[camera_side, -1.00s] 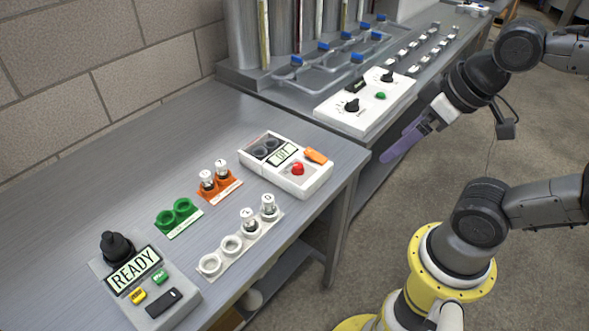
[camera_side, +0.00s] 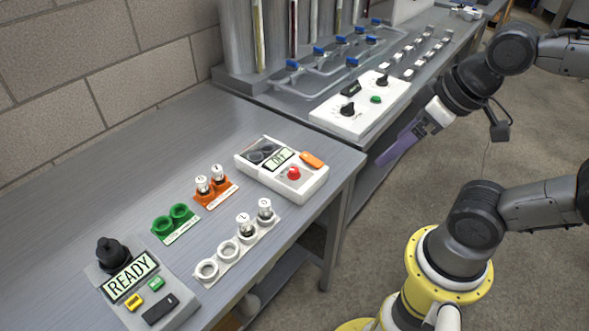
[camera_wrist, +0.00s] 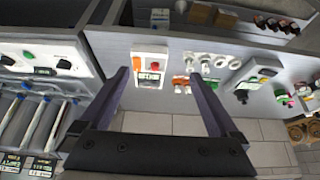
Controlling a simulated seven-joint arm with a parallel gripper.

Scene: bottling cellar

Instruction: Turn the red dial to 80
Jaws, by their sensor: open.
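A red knob (camera_side: 293,173) sits on a white box (camera_side: 315,190) near the table's right edge, beside a small display (camera_side: 279,160) that appears to read OFF. I cannot make out any scale or number around the knob. A second white panel (camera_side: 335,120) on the far bench carries a black dial (camera_side: 350,108) and another black dial (camera_side: 382,80). My gripper (camera_side: 380,162), with purple fingers, hangs empty off the tables' edge, apart from both. Its fingers are spread in the wrist view (camera_wrist: 158,76).
The box also has an orange switch (camera_side: 312,160). White sockets (camera_side: 207,270), green sockets (camera_side: 171,222) and an orange holder (camera_side: 226,190) stand nearby, with a READY console (camera_side: 150,292) at front left. Tubes and blue valves (camera_side: 318,52) line the far bench. The left table's back is clear.

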